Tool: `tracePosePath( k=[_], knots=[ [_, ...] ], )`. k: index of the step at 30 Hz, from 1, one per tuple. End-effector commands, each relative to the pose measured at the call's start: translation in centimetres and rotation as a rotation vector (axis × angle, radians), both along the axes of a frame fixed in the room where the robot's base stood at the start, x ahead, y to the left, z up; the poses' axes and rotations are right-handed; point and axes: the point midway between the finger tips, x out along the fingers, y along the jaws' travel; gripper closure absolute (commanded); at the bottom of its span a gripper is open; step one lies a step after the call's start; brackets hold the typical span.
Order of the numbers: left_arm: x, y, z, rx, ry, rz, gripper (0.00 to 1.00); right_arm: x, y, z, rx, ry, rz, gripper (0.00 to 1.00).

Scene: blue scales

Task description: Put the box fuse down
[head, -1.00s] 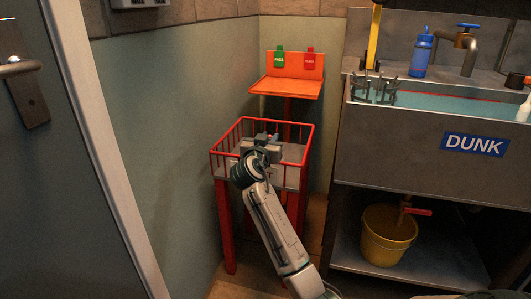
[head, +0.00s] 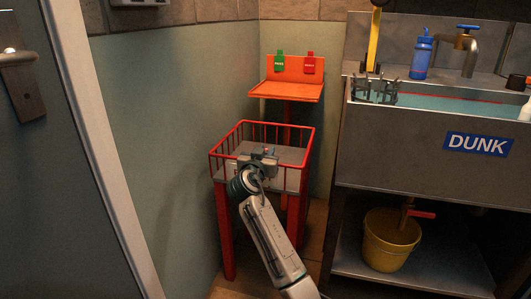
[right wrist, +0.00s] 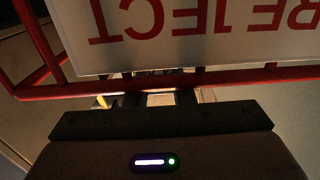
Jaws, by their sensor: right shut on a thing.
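My right gripper (head: 264,157) is over the front part of the red wire basket (head: 231,137), around the height of its front rim. It is shut on the box fuse (head: 269,150), of which only a small bit shows past the fingers. In the right wrist view, a small pale piece (right wrist: 160,99) shows between the dark fingers, just below the red rail (right wrist: 230,82) in the picture. A white panel (right wrist: 185,55) with upside-down red "REJECT" lettering lies past that rail. Whether the fuse touches the basket cannot be told. My left gripper is not in view.
An orange shelf (head: 290,91) with a green tag (head: 279,61) and a red tag (head: 309,62) stands behind the basket. A steel sink (head: 400,130) marked "DUNK" is to the right, with a yellow bucket (head: 388,245) beneath. A wall is close on the left.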

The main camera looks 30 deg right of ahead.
Motion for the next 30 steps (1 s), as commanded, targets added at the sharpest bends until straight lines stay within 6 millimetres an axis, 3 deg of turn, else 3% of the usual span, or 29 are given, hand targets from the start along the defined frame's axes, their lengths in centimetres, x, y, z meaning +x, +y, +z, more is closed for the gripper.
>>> tracePosePath(
  k=[6, 7, 10, 17, 23, 30],
  knots=[
    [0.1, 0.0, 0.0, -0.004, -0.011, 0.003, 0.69, 0.0, 0.0, -0.4, 0.000, 0.000, 0.000, 1.00],
    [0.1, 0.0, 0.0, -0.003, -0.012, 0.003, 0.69, 0.0, 0.0, -0.4, 0.000, 0.000, 0.000, 0.74],
    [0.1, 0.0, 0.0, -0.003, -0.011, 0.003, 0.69, 0.0, 0.0, -0.4, 0.001, 0.001, 0.000, 0.56],
    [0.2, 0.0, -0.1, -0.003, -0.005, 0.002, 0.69, 0.0, 0.0, -0.4, 0.000, 0.001, 0.000, 0.56],
    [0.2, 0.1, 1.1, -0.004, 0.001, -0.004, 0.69, 0.0, 0.0, 1.3, 0.000, 0.000, 0.000, 0.56],
    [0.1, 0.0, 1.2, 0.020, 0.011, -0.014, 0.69, -3.6, 4.3, 0.9, 0.005, 0.000, 0.003, 0.56]
  ],
)
